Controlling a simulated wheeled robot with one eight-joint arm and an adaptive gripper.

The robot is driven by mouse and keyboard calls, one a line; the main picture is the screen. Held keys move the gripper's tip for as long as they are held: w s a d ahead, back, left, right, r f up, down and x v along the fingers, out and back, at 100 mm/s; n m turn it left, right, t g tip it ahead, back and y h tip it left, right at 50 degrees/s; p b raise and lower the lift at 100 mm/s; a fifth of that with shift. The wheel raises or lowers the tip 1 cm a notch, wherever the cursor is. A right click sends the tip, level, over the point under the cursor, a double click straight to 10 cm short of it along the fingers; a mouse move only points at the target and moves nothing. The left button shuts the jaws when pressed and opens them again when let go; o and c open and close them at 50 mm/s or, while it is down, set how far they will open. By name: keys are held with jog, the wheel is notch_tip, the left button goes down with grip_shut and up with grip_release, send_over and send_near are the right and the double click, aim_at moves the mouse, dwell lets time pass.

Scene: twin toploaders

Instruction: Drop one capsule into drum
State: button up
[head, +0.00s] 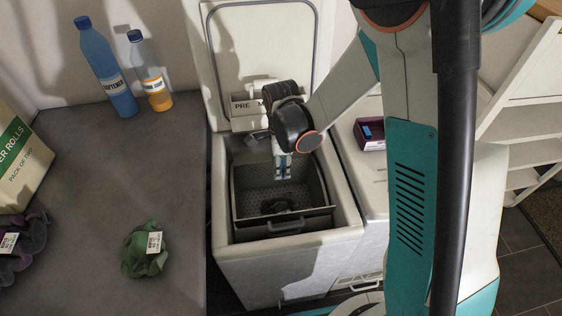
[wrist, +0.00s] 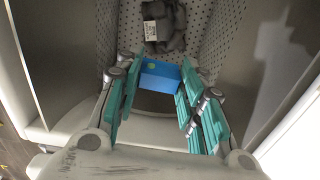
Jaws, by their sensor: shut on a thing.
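My gripper (head: 283,164) is shut on a blue capsule (wrist: 160,76), held between the teal finger pads in the wrist view. In the head view it points down into the open top-loading washer (head: 225,205), over the perforated metal drum (head: 251,200). The drum also shows in the wrist view (wrist: 215,45). The capsule appears above the drum floor, clear of it. A dark grey garment (wrist: 166,28) with a white tag lies in the drum. A purple tub (head: 371,145) with a blue capsule (head: 367,132) inside stands on the second machine at right.
The raised lid (head: 225,50) stands behind the drum opening. A drawer marked "PRE" (head: 240,105) is at the opening's back. Two bottles (head: 107,70) (head: 152,75), a green cloth (head: 140,252), a dark garment (head: 25,255) and a paper-roll pack (head: 20,155) occupy the left counter (head: 80,200).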

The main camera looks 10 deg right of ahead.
jog(key=shift+f, duration=0.8)
jog(key=o, duration=0.9)
jog(key=shift+r, duration=0.1)
notch_tip(320, 180, up, 12)
